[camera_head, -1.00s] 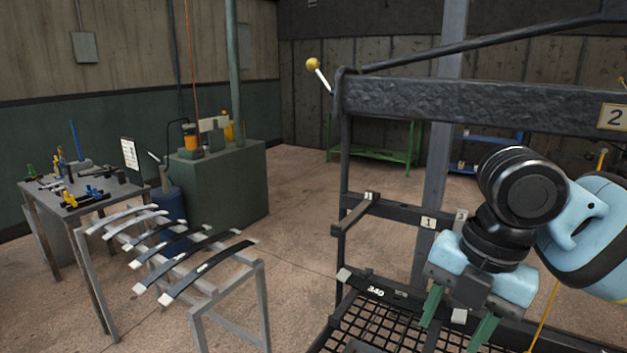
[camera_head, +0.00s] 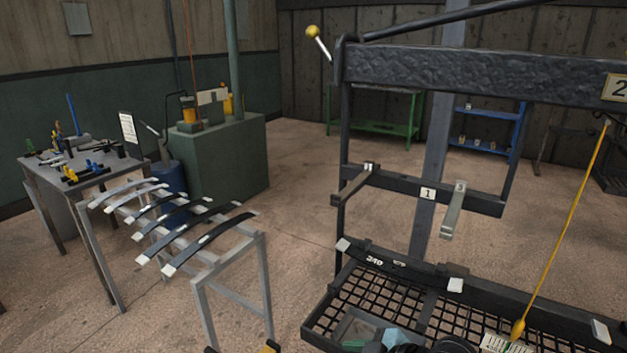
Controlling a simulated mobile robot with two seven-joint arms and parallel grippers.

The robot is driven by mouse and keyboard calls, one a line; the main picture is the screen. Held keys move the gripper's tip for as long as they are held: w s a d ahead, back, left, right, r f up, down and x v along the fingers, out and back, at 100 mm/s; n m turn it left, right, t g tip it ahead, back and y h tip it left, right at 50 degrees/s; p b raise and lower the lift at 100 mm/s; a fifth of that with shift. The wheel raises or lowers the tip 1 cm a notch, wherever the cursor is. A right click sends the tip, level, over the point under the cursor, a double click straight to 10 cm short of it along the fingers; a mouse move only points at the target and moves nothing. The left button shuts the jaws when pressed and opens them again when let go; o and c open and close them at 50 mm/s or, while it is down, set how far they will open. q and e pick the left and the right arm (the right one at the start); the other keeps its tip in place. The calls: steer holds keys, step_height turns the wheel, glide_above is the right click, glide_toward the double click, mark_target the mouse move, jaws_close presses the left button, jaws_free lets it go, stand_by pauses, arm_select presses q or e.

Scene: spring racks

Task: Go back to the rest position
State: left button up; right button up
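The dark rack (camera_head: 480,72) has a thick top beam and a lower bar with number tags 1 and 3. A grey stand (camera_head: 230,268) on the left carries several curved leaf springs (camera_head: 207,240).
A tool table (camera_head: 75,168) stands at far left, with a green cabinet (camera_head: 215,155) behind it. Green (camera_head: 375,128) and blue (camera_head: 488,145) shelves stand at the back. A yellow cord (camera_head: 565,230) hangs at right. Open floor lies between stand and rack.

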steer(key=s+d+f+m+t+h, duration=0.1)
steer(key=s+d+f+m+h, duration=0.2)
steer(key=s+d+f+m, duration=0.3)
steer(key=s+d+f+m+t+h, duration=0.2)
steer(key=s+d+f+m+h, duration=0.2)
steer(key=s+d+f, duration=0.4)
steer(key=s+f+m, duration=0.1)
steer(key=s+f, duration=0.6)
steer(key=shift+s+f+m+t, duration=0.3)
steer(key=shift+m, duration=0.1)
